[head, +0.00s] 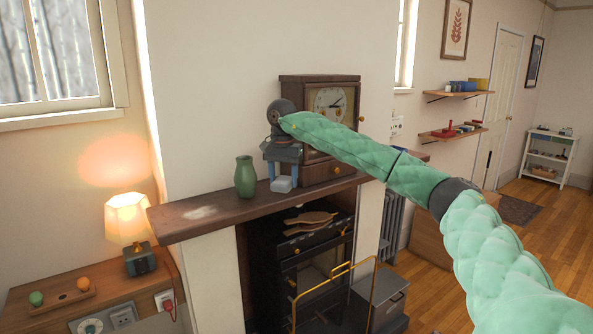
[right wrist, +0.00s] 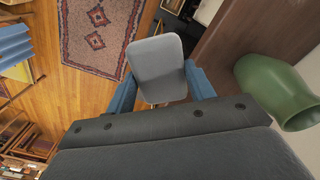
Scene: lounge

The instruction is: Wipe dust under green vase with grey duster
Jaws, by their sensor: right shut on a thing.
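The green vase (head: 245,177) stands upright on the dark wooden mantel shelf (head: 228,213). A pale dust patch (head: 200,212) lies on the bare shelf to the left of the vase, not beneath it. My right gripper (head: 283,176) points down beside the vase, on its right. Its blue fingers are shut on the grey duster (head: 283,185), close to the shelf; I cannot tell if the duster touches it. In the right wrist view the duster (right wrist: 160,68) sits between the fingers, and the vase (right wrist: 276,90) is at the right. My left gripper is out of view.
A wooden clock (head: 333,103) stands on the shelf just behind and right of my right gripper. Below the shelf is a dark fireplace (head: 300,240) with a brass rail. A lit lamp (head: 127,220) stands on a lower cabinet at the left. The shelf's left end has no other objects.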

